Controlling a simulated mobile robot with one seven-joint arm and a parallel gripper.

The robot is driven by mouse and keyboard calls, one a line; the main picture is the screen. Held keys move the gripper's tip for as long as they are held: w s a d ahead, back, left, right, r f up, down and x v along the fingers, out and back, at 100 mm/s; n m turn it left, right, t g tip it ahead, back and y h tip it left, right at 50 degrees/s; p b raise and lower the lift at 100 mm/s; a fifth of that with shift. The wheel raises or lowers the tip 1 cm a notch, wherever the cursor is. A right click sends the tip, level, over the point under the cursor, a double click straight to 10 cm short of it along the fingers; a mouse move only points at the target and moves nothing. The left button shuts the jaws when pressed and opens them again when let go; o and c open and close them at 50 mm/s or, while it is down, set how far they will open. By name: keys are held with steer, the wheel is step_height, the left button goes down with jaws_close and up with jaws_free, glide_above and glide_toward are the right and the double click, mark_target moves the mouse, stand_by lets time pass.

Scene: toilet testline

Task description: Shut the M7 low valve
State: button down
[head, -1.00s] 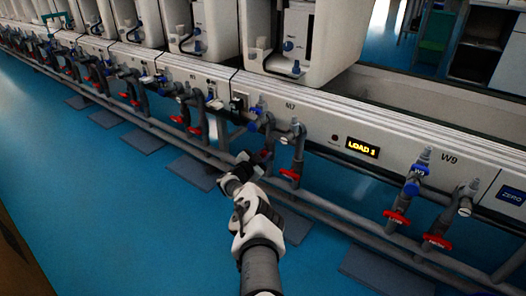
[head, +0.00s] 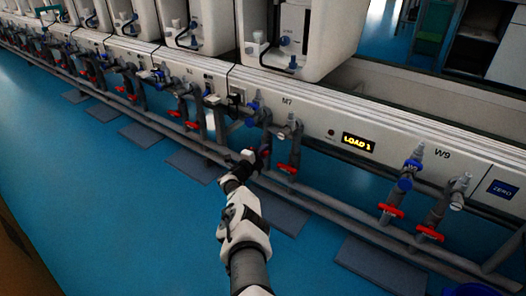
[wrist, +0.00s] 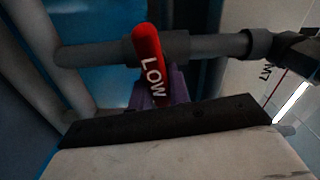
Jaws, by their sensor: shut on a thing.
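The M7 low valve has a red handle marked LOW (wrist: 150,60) in the wrist view. The handle sticks out across a grey pipe (wrist: 95,53), toward my gripper. My gripper (wrist: 160,92), with purple fingers, is shut on the lower part of this handle, and the fingers are partly hidden behind it. In the head view my gripper (head: 257,157) is at the left pipe below the M7 label (head: 287,101). It hides most of the valve there.
A second red-handled valve (head: 287,168) is on the pipe just right of my gripper. More red handles (head: 391,210) are under W9. A long horizontal pipe (head: 330,205) runs low along the line. The blue floor (head: 130,210) in front is clear.

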steer(key=shift+f+m, duration=0.15)
steer(key=shift+m, duration=0.65)
steer(key=c, duration=1.3)
jaws_free()
steer(key=shift+s+a+r+p, duration=0.2)
steer(key=shift+s+a+p, duration=0.2)
steer(key=shift+p, duration=0.55)
steer(key=p+v, duration=0.5)
steer(key=v, duration=0.1)
steer(key=p+v, duration=0.6)
steer(key=shift+s+a+f, duration=0.1)
steer(key=shift+s+f, duration=0.15)
steer(key=shift+s, duration=0.1)
